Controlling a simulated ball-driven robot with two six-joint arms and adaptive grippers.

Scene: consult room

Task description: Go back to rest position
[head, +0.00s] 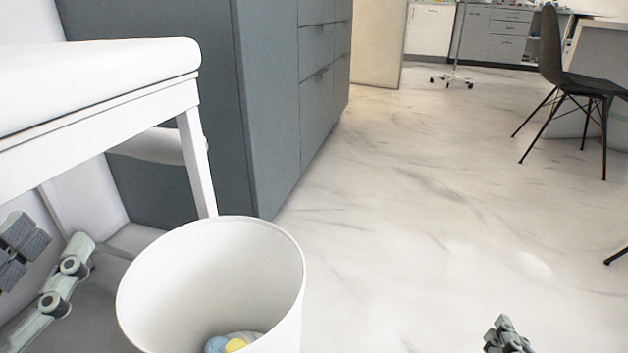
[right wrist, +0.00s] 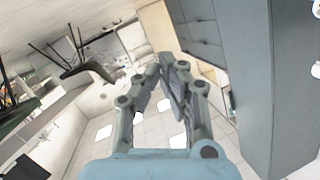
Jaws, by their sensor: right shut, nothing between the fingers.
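My left gripper (head: 48,262) shows in part at the left edge of the head view, beside the white bench and left of the white bin. Its grey pads and pale green links are cut off by the frame, so I cannot tell whether it is open or shut. My right gripper (head: 504,336) shows only as a dark grey tip at the bottom edge of the head view, above open floor. In the right wrist view my right gripper (right wrist: 164,68) has its fingers together, empty.
A white bin (head: 285,300) with blue and yellow items (head: 234,343) inside stands at the bottom centre-left. A white padded bench (head: 110,70) and grey cabinet (head: 280,100) line the left. A black chair (head: 570,80) stands at the far right. The middle floor is clear.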

